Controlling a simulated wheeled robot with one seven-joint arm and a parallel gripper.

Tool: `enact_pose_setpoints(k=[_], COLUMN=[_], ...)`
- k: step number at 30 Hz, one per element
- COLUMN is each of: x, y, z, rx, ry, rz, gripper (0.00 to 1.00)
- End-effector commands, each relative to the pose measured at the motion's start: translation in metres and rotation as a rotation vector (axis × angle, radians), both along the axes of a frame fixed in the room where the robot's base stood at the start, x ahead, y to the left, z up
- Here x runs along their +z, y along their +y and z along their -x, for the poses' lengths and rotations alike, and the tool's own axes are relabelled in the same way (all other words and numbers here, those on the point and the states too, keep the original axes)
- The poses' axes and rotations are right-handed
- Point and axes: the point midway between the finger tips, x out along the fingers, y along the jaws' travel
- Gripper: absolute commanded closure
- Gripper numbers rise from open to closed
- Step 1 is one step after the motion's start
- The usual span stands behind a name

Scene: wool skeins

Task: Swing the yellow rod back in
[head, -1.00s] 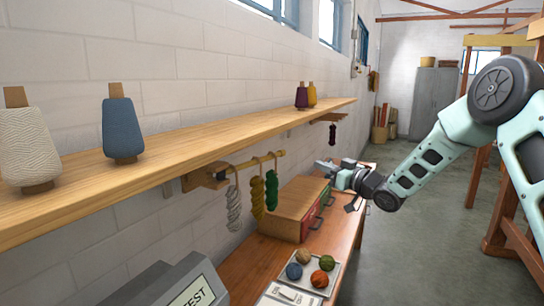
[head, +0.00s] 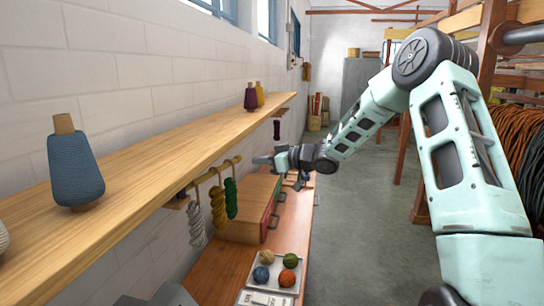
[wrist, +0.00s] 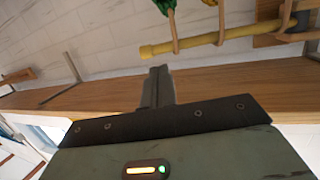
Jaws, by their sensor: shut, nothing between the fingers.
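The yellow rod (head: 212,171) reaches out from a wooden bracket (head: 178,202) under the shelf, its free end toward my gripper. A grey skein (head: 196,226), a yellow skein (head: 218,208) and a green skein (head: 230,198) hang from it by loops. My gripper (head: 262,160) is shut and empty, just right of the rod's free end in the head view. In the wrist view the rod (wrist: 205,40) and its rounded end show just beyond my closed fingertips (wrist: 160,72). I cannot tell whether they touch.
The long wooden shelf (head: 130,210) runs above the rod, with a blue cone (head: 74,168) on it. Below are a wooden drawer box (head: 243,222) and a tray (head: 302,262) of wool balls on the bench. A dark skein (head: 277,130) hangs farther along. Open floor lies right.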

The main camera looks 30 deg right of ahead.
Motion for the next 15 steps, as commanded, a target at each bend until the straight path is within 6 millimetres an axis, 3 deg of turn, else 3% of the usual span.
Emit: enact_pose_setpoints(k=[6,15], x=[-0.005,-0.012], y=[0.022,0.032], z=[-0.035,-0.054], rx=[0.002,0.000], ry=[0.000,-0.001], rz=[-0.003,0.001], gripper=[1.00,1.00])
